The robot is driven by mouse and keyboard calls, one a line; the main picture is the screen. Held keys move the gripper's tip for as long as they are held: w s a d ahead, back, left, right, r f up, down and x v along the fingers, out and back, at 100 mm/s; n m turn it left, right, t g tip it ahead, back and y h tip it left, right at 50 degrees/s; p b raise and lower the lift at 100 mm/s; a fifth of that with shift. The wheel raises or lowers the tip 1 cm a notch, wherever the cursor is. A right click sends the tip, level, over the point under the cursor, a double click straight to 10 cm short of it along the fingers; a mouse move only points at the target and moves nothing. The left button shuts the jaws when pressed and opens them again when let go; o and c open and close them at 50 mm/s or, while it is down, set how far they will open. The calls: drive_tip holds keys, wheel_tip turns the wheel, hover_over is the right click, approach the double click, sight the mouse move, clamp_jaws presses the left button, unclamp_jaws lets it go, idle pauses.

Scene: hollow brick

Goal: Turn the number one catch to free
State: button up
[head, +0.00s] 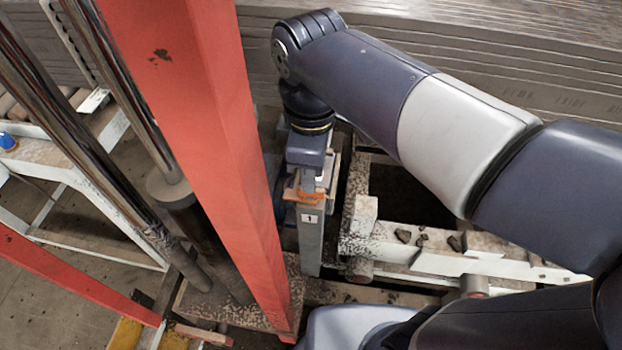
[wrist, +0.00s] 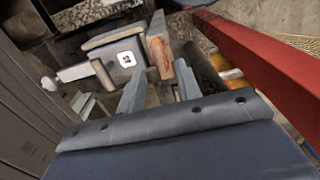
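The number one catch is an orange-marked lever (head: 304,196) at the top of a grey post (head: 310,243), just above a white label reading 1 (head: 309,218). In the wrist view the catch (wrist: 160,54) is a short bar with worn orange paint, beside the white label (wrist: 126,58). My gripper (head: 307,181) points down at the top of the post. In the wrist view its two fingers (wrist: 161,67) stand apart, with the near end of the catch between or just beyond their tips. I cannot tell whether they touch it.
A thick red beam (head: 215,140) stands close to the left of the post and also shows in the wrist view (wrist: 260,60). A pale, dirty ledge (head: 430,245) with dark chunks lies to the right. Stacked grey boards (head: 480,60) fill the back.

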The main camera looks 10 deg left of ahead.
wheel_tip(320, 180, up, 6)
drive_tip(key=shift+f, duration=0.1)
idle(0.4)
wheel_tip(320, 180, down, 11)
drive_tip(key=shift+r, duration=0.15)
idle(0.3)
drive_tip(key=shift+r, duration=0.2)
